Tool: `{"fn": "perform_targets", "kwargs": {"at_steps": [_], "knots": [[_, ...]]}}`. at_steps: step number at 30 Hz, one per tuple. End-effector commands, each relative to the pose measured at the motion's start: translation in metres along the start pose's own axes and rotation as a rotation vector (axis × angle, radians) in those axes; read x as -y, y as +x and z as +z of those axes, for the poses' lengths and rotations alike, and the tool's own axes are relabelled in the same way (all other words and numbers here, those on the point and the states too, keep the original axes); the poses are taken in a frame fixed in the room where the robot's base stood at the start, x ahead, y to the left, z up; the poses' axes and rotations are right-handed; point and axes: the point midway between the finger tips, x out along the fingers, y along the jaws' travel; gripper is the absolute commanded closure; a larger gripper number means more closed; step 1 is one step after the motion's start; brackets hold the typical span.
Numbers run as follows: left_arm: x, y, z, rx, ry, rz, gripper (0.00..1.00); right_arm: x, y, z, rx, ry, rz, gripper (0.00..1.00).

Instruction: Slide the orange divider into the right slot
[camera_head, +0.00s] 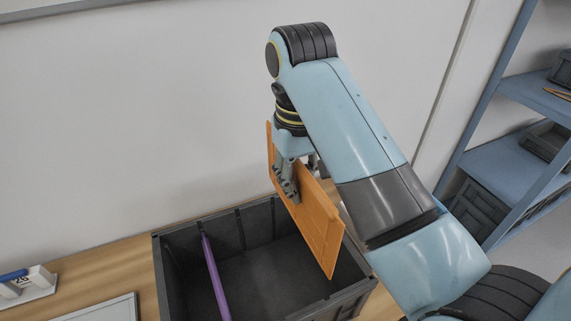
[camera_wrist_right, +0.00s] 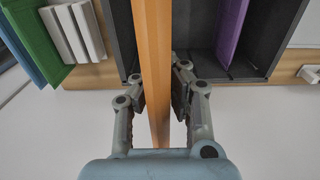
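The orange divider (camera_head: 319,222) is an upright flat panel above the right part of the dark grey crate (camera_head: 173,276). My right gripper (camera_head: 287,184) is shut on its upper edge, and the arm comes in from the right. In the right wrist view the divider (camera_wrist_right: 153,60) runs edge-on between the two fingers of the gripper (camera_wrist_right: 160,95). Its lower edge is over or inside the crate; I cannot tell how deep, and the right slot is hidden. A purple divider (camera_head: 214,277) stands in the crate's left part. My left gripper is not in view.
The crate stands on a wooden table (camera_head: 113,269) against a white wall. A white block with a blue item (camera_head: 32,284) lies at the left. In the right wrist view, green (camera_wrist_right: 34,45) and white panels (camera_wrist_right: 75,32) stand beside the crate. Blue shelves (camera_head: 500,165) are at the right.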

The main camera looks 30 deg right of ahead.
Motion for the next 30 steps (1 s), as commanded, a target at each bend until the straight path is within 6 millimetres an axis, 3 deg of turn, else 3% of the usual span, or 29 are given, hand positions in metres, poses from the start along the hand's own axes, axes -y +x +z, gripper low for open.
{"fn": "perform_targets", "kwargs": {"at_steps": [3, 6, 11, 19, 30], "knots": [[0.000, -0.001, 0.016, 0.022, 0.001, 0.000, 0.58, 0.000, 0.008, 0.001, 0.003, 0.000, 0.001, 1.00], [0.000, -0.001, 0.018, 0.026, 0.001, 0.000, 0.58, 0.000, 0.017, 0.001, 0.003, 0.000, 0.001, 1.00], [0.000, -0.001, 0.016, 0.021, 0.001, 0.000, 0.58, 0.000, 0.032, 0.000, 0.001, 0.000, 0.001, 1.00], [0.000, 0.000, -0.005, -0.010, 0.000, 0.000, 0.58, 0.000, 0.051, 0.000, 0.000, 0.000, 0.000, 1.00], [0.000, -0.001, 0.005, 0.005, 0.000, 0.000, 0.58, 0.000, 0.054, 0.000, 0.000, 0.000, 0.000, 1.00]]}}
